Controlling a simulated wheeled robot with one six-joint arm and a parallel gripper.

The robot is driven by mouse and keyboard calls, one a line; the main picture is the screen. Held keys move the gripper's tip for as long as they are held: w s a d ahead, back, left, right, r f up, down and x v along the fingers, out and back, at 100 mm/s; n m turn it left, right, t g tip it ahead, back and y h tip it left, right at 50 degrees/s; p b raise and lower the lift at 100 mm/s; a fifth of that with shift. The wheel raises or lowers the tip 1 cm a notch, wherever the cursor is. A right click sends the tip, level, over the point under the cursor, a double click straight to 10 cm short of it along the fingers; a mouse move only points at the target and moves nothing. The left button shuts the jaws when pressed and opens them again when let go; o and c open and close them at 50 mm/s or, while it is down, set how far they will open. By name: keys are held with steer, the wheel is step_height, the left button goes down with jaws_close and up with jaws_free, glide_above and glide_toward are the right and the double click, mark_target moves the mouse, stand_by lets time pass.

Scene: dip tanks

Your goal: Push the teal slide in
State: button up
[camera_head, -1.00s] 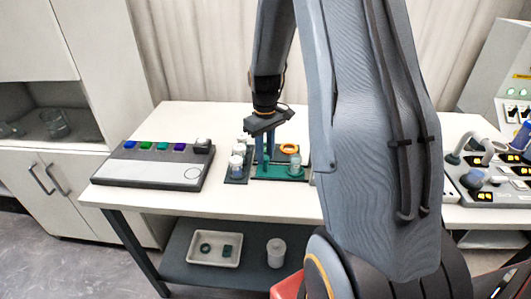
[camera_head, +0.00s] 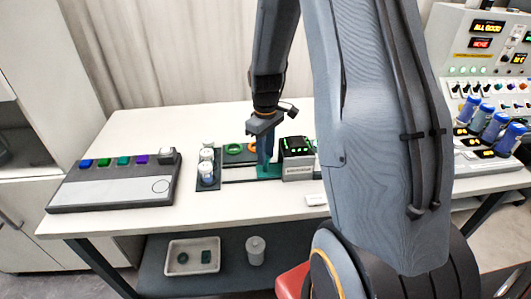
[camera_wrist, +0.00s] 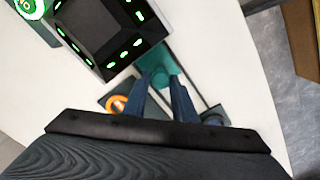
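The teal slide (camera_head: 268,172) lies on the table, its right part reaching up to and hidden by the black-topped device with green lights (camera_head: 298,146). In the wrist view, the slide (camera_wrist: 173,62) runs under the edge of the device (camera_wrist: 105,30). My gripper (camera_head: 265,159) points down over the slide's outer end. In the wrist view, its two blue fingertips (camera_wrist: 160,81) stand on either side of a small teal knob and appear to touch it. The round glass seen earlier on the slide is out of view.
An orange ring (camera_head: 252,147) and a green ring (camera_head: 233,149) lie behind the gripper. A grey button panel (camera_head: 115,182) sits further left. The front table strip is mostly clear.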

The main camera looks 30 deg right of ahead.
steer(key=o, duration=0.3)
steer(key=shift+d, duration=0.25)
steer(key=shift+a, duration=0.1)
steer(key=shift+r, duration=0.35)
steer(key=shift+r+b, duration=1.05)
steer(key=shift+r, duration=2.55)
